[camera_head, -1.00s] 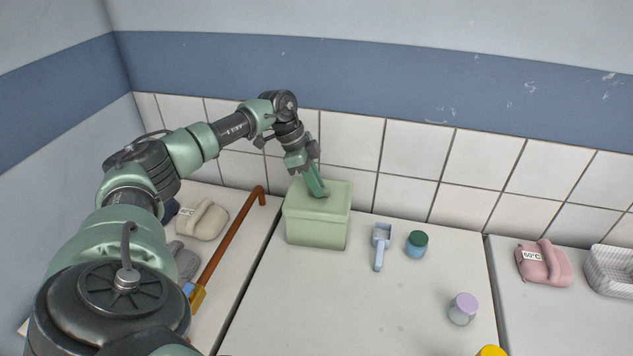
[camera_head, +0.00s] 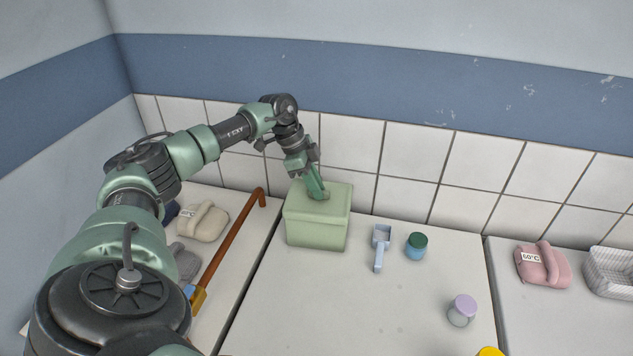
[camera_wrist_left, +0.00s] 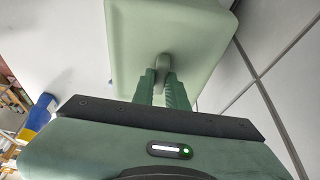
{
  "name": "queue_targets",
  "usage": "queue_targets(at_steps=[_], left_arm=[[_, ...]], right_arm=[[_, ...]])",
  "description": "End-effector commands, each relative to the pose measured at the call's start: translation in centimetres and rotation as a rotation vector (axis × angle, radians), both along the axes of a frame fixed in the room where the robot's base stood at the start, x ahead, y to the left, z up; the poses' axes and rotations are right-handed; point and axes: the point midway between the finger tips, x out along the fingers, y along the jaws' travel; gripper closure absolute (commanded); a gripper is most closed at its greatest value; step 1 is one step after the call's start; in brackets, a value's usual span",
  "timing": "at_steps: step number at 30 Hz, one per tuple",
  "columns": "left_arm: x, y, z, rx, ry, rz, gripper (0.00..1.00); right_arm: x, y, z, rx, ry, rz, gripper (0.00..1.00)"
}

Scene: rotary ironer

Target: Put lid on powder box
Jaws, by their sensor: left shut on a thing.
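The powder box (camera_head: 316,235) is a pale green box standing at the back left of the middle worktop. Its pale green lid (camera_head: 338,197) lies on top of it and looks level. Whether the lid is fully seated all round cannot be told. My left gripper (camera_head: 318,194) comes down from above and is shut on the lid's knob, which is mostly hidden in the head view. In the left wrist view the fingers (camera_wrist_left: 163,82) hold the grey-green knob, with the lid (camera_wrist_left: 190,25) beyond. My right gripper is not in view.
A blue scoop (camera_head: 380,248), a blue jar with green lid (camera_head: 416,246) and a purple-capped jar (camera_head: 462,309) stand right of the box. A brown rod (camera_head: 232,238) and a beige bundle (camera_head: 203,221) lie left. The tiled wall is close behind. The worktop's front middle is clear.

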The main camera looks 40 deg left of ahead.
Motion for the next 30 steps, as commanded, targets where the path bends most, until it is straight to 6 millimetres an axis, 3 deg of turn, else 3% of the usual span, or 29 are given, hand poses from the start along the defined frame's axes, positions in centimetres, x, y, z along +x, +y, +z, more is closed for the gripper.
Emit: queue_targets(at_steps=[30], left_arm=[[0.02,-0.03,-0.76,0.000,0.000,0.000,1.00]], right_arm=[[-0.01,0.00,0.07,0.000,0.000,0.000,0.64]])
